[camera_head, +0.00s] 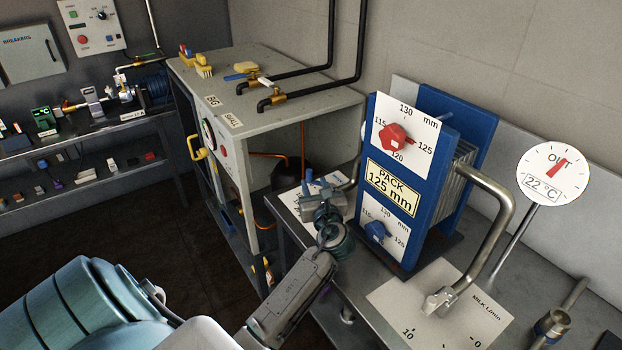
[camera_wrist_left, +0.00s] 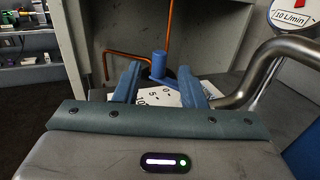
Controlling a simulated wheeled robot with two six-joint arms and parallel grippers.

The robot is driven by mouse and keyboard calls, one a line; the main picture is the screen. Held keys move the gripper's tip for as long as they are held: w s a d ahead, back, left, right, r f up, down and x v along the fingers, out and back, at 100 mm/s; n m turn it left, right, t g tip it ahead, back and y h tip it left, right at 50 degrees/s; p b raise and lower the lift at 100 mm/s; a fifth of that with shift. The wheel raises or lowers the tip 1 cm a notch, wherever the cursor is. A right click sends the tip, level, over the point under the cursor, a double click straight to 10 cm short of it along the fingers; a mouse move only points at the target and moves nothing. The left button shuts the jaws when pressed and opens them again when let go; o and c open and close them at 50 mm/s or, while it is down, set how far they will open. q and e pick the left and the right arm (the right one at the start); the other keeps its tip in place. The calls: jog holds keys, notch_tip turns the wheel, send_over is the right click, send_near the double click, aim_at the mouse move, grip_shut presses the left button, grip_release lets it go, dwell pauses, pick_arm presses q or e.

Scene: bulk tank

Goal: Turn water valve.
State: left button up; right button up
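A blue upright valve handle (camera_wrist_left: 158,64) shows in the left wrist view, above a white scale card (camera_wrist_left: 162,97) marked 0 and 5. My left gripper (camera_wrist_left: 161,84) is open, with one blue finger on each side of the handle's lower part. I see gaps between fingers and handle, but cannot judge the depth. In the head view my left gripper (camera_head: 316,187) is at the bench's left end, over the white card (camera_head: 290,203); the handle is hard to tell from the fingers there. My right gripper is not in view.
A blue plate pack (camera_head: 434,180) with red and blue knobs stands to the right. A grey cabinet (camera_head: 300,90) stands behind.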

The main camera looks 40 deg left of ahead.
pick_arm(q)
jog(key=v, duration=0.4)
jog(key=shift+b, duration=0.3)
